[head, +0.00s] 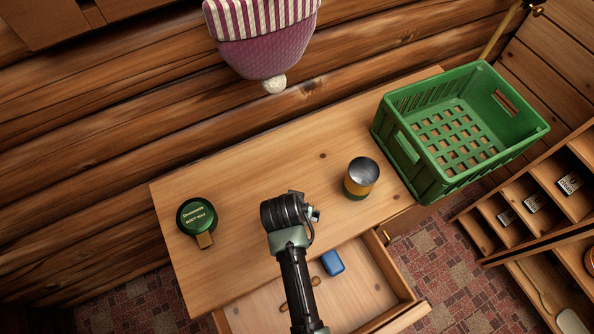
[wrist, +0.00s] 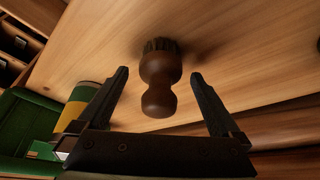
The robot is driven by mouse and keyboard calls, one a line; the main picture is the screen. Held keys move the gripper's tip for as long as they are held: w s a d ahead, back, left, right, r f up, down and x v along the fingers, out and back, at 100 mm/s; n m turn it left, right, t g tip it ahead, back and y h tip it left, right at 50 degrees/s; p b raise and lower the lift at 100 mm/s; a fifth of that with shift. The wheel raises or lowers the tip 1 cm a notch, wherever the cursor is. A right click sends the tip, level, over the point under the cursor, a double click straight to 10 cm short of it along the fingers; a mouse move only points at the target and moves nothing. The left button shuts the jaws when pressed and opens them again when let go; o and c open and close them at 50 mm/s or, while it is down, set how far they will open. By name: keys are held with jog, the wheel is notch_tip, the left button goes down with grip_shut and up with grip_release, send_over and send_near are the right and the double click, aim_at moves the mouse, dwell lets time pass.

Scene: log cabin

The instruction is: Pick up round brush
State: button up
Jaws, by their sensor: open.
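The round brush (wrist: 160,72) shows in the wrist view as a dark brown turned wooden handle with short dark bristles at its far end, on the wooden tabletop (wrist: 240,50). My gripper (wrist: 158,78) is open, with one finger on each side of the brush and visible gaps between them and it. Nothing is held. In the head view my gripper (head: 288,210) is over the middle of the table (head: 250,160), and the brush is hidden behind it.
A can with a yellow band (head: 361,178) stands right of my gripper, beside a green crate (head: 415,165). A green tin (head: 196,215) is at left. An open drawer (head: 355,290) in front holds a blue block (head: 332,262). A knit hat (head: 265,45) hangs behind.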

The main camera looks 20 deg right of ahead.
jog(key=shift+c, duration=0.3)
jog(key=c, duration=1.4)
